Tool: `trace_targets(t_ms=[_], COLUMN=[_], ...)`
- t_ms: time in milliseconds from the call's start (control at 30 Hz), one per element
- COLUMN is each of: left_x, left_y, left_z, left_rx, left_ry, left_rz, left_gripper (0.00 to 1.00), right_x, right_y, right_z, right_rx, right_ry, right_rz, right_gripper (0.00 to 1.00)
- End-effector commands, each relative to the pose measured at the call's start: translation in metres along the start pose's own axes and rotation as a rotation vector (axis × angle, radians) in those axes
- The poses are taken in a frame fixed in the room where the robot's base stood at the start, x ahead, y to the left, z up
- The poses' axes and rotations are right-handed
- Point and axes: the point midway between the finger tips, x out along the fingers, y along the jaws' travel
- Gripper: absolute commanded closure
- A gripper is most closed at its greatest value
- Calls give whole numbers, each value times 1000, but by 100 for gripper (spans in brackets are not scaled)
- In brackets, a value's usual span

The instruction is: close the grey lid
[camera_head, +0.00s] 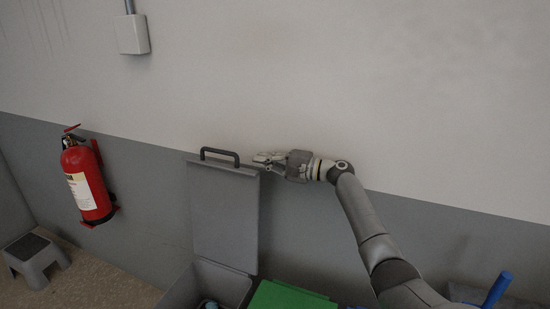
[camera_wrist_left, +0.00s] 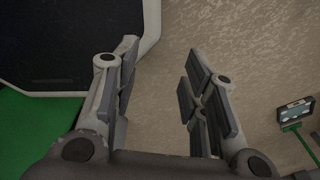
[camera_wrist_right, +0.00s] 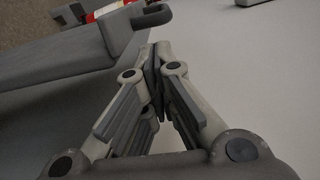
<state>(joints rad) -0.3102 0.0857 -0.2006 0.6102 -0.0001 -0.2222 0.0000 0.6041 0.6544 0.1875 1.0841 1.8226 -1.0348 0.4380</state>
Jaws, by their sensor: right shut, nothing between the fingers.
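The grey lid (camera_head: 224,215) stands open and upright at the back of a grey bin (camera_head: 222,280), close to the wall. A dark handle (camera_head: 220,152) sits on its top edge. My right gripper (camera_head: 262,158) is shut and empty, just right of the lid's top right corner. In the right wrist view the lid (camera_wrist_right: 60,62) and its handle (camera_wrist_right: 150,18) lie to the upper left of the shut fingertips (camera_wrist_right: 157,52). I cannot tell whether they touch the lid. My left gripper (camera_wrist_left: 160,65) shows only in its wrist view, open and empty above the floor.
A green lid (camera_head: 290,297) lies closed right of the grey bin. A red fire extinguisher (camera_head: 87,183) hangs on the wall at left, above a grey step stool (camera_head: 36,259). A blue handle (camera_head: 497,290) shows at lower right. The wall is close behind the lid.

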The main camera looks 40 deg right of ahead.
Motion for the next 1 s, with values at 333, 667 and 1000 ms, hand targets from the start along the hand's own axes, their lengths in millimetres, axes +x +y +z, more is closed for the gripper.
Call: trace_targets(t_ms=[333, 667, 1000], left_x=[-12, -12, -13], left_y=[0, 4, 4], left_z=[-22, -22, -18], left_rx=[-3, -5, -4], left_ry=[33, 32, 26], left_rz=[1, 4, 4], left_gripper=[60, 60, 60], right_x=[37, 39, 49], right_y=[0, 1, 0], right_z=[0, 0, 17], right_rx=[-1, -2, -48], right_ry=[0, 0, -3], right_rz=[0, 1, 3], right_gripper=[100, 100, 100])
